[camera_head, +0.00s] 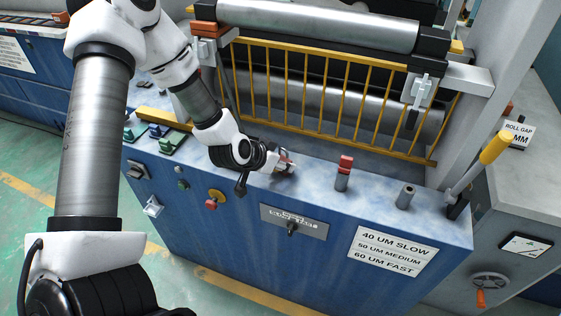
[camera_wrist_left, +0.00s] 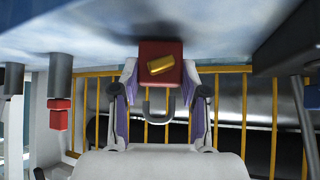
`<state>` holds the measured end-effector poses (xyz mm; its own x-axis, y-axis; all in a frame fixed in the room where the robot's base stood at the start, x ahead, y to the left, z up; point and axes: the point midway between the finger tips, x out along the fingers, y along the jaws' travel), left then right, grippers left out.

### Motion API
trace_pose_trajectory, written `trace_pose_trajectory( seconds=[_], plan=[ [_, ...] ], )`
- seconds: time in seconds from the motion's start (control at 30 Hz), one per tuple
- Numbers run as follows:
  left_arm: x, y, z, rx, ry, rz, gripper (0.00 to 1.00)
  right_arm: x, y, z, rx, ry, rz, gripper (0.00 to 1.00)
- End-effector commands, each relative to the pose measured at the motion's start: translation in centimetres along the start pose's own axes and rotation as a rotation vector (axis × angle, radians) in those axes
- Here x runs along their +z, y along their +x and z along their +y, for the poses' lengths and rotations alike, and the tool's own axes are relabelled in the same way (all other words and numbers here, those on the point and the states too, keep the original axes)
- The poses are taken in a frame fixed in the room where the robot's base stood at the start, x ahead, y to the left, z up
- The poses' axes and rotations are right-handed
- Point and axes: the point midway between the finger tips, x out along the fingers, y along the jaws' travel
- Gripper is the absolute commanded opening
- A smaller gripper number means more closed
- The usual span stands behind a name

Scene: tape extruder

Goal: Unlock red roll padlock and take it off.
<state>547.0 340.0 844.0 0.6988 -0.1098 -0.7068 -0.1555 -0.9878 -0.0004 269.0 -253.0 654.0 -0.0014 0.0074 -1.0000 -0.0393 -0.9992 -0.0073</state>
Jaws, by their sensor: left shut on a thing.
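In the left wrist view a red padlock (camera_wrist_left: 145,49) sits between the fingers of my left gripper (camera_wrist_left: 160,82). Both fingers press on its sides. A gold piece (camera_wrist_left: 161,65) shows on its face, and its grey U-shaped shackle (camera_wrist_left: 160,119) points down in the picture. I see nothing inside the shackle loop, and I cannot tell whether it is locked. In the head view my left gripper (camera_head: 285,166) is low over the console top, in front of the yellow guard, and mostly hides the padlock. My right gripper is in neither view.
On the blue console (camera_head: 330,230), a red-topped post (camera_head: 343,173) and a bare grey post (camera_head: 406,196) stand to the right of my gripper. A yellow barred guard (camera_head: 315,100) fronts the rollers. A yellow-handled lever (camera_head: 494,148) stands far right.

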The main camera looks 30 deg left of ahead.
Motion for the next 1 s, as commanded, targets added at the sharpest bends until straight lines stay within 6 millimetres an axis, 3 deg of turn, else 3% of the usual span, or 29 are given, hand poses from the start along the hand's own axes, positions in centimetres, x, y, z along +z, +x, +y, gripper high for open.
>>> trace_pose_trajectory(
  seconds=[0.03,0.07,0.1,0.13,0.53,1.0],
  plan=[
    [-0.1,0.0,0.0,0.000,0.000,0.001,0.00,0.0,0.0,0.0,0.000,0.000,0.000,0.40],
    [-0.1,0.0,0.0,0.000,0.000,0.001,0.51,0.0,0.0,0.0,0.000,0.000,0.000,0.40],
    [-0.1,0.0,0.0,0.000,0.000,0.001,0.65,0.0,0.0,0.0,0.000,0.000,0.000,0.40],
    [-0.1,0.0,0.0,0.000,0.000,0.001,0.73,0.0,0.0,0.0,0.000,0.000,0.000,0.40],
    [-0.1,-0.7,-0.1,-0.001,-0.003,0.002,0.73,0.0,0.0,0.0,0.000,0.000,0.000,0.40],
    [-0.2,-9.8,0.1,0.006,-0.012,0.008,0.73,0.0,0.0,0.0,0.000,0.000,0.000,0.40]
  ],
)
